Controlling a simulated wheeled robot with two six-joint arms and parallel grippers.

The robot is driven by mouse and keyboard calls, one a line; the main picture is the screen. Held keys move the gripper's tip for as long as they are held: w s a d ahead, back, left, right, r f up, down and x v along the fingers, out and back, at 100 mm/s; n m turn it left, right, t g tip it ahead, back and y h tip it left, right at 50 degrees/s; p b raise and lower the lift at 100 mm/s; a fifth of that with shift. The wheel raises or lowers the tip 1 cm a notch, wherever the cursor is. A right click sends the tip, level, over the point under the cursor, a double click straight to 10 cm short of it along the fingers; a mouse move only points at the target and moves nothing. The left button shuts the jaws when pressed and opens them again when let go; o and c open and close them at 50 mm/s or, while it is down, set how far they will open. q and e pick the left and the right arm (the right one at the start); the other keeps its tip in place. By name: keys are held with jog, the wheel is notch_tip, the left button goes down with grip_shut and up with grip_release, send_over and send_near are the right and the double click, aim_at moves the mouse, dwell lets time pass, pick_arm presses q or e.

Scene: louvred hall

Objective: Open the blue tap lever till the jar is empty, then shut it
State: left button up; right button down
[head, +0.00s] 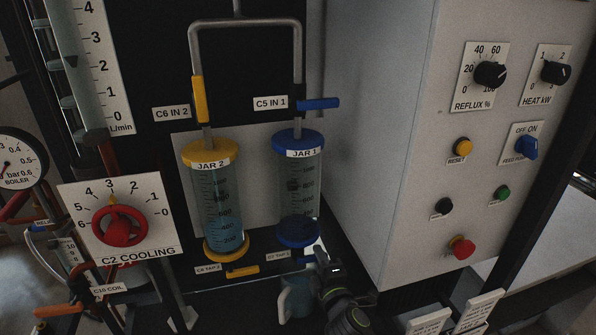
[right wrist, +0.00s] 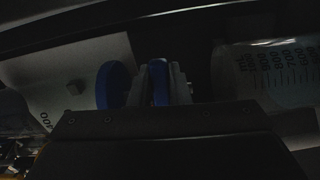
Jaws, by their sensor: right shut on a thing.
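Jar 1 (head: 299,180) is a clear upright cylinder with a blue top cap and a blue bottom cap; I cannot make out a clear liquid level in it. The blue tap lever (head: 309,259) is below it, beside the C7 TAP 1 label, mostly covered by my right gripper (head: 328,266). In the right wrist view, the right jaws are shut on a narrow blue piece, the lever (right wrist: 160,82). A rounded blue part (right wrist: 115,85) is beside it. A pale jug (head: 294,298) stands under the tap, partly behind my right gripper. My left gripper is out of view.
Jar 2 (head: 222,205) with yellow caps and bluish liquid stands to the left, with a yellow tap lever (head: 243,271) below. A blue inlet lever (head: 318,103) is above Jar 1. The grey control cabinet (head: 400,150) is close on the right.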

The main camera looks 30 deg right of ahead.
jog(key=c, duration=1.8)
grip_release()
jog(key=shift+r+n, duration=0.3)
jog(key=shift+n, duration=0.2)
jog(key=o, duration=0.5)
jog(key=shift+a+f, duration=0.1)
jog(key=v, duration=0.7)
